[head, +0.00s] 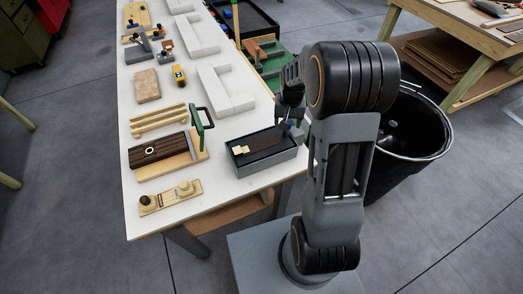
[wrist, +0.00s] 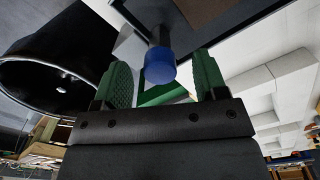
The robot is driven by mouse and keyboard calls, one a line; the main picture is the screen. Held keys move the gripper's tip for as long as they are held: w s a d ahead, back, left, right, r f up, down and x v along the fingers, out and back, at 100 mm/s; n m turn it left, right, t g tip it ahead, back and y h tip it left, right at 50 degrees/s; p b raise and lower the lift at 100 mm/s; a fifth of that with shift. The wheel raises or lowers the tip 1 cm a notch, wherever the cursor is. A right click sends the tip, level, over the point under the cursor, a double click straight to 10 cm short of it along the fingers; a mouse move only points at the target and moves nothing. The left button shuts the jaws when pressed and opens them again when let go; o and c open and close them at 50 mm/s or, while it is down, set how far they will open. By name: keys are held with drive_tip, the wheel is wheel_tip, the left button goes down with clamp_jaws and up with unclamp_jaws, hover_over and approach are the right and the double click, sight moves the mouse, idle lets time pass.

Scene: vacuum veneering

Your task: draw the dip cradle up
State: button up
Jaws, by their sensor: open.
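The dip tank (head: 264,170) is a dark grey open box on the near right corner of the white table in the head view. A dark brown panel (head: 258,143) with a small pale patch lies in it; how the cradle carries it is unclear. In the wrist view a blue knob (wrist: 160,66) on a grey post, apparently the cradle's handle, stands between the two green fingers of my gripper (wrist: 161,80). The fingers are open, with a gap on both sides of the knob. In the head view my arm partly hides the gripper at the tank's right end.
A black bin (head: 412,125) stands on the floor right of my arm. Left of the tank are a striped wood block in a jig (head: 160,150) and a board with round knobs (head: 170,197). White blocks (head: 225,90) stand behind the tank.

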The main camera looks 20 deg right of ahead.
drive_tip(key=shift+r+p, duration=2.4)
drive_tip(key=shift+r, duration=1.1)
drive_tip(key=s+a+r+n+t+b, duration=0.1)
drive_tip(key=s+a+r, duration=0.3)
drive_tip(key=s, duration=0.4)
drive_tip(key=s+a+r+n+t+b, duration=0.1)
drive_tip(key=s+a+r+n+t, duration=0.2)
drive_tip(key=s+a+r, duration=0.2)
drive_tip(key=s+r, duration=0.1)
drive_tip(key=s, duration=0.2)
drive_tip(key=shift+s+a+r+t+b, duration=0.2)
drive_tip(key=shift+a+t+b, duration=0.1)
drive_tip(key=shift+t, duration=0.1)
